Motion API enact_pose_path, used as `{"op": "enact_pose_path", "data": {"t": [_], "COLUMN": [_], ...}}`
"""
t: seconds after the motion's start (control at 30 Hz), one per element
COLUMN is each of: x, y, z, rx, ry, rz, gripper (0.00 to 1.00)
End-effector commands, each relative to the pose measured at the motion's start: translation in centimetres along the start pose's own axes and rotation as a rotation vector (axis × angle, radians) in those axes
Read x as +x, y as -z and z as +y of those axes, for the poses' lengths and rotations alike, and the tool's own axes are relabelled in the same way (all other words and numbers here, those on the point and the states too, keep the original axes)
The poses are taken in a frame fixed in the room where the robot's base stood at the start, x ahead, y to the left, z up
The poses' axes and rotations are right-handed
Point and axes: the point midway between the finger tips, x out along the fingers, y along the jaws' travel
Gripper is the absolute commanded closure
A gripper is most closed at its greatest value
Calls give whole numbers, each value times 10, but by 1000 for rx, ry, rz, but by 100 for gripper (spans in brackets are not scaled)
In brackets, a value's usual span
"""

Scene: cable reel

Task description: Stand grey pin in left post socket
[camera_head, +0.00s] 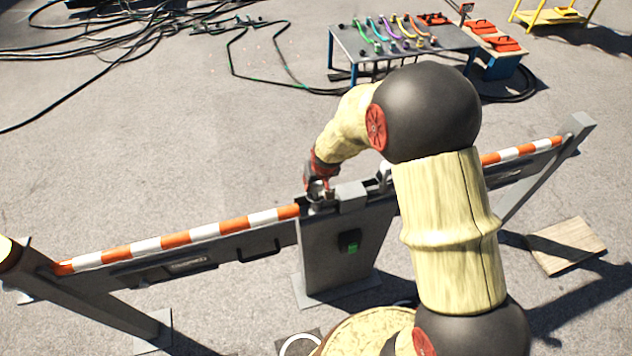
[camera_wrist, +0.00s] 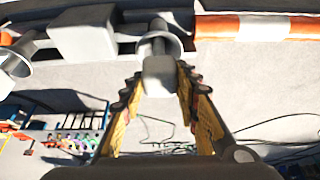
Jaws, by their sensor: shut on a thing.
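My gripper (camera_head: 318,180) points down at the top of the barrier's middle post, at the left end of its grey top. In the wrist view, its fingers (camera_wrist: 160,88) are shut on the square end of the grey pin (camera_wrist: 160,76). The pin's shaft lines up with a round grey flange (camera_wrist: 172,46) at the left post socket. In the head view the socket area (camera_head: 318,207) lies right under the fingers, and the pin is mostly hidden. I cannot tell how deep the pin sits, or whether it touches the socket.
A grey block (camera_head: 351,196) stands on the post (camera_head: 338,255) close beside the gripper. Orange-and-white striped rails (camera_head: 200,233) run out on both sides. A table (camera_head: 352,45) with coloured cable pieces stands behind. Black cables (camera_head: 95,42) lie at the back left.

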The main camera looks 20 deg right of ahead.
Motion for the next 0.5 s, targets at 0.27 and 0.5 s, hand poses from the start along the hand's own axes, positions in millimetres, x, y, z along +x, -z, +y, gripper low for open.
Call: {"op": "enact_pose_path", "data": {"t": [0.27,0.5], "x": [2,2], "y": [-1,-1], "z": [0,0], "rx": [0,0], "ry": [0,0], "rz": [-1,-1], "gripper": [57,51]}}
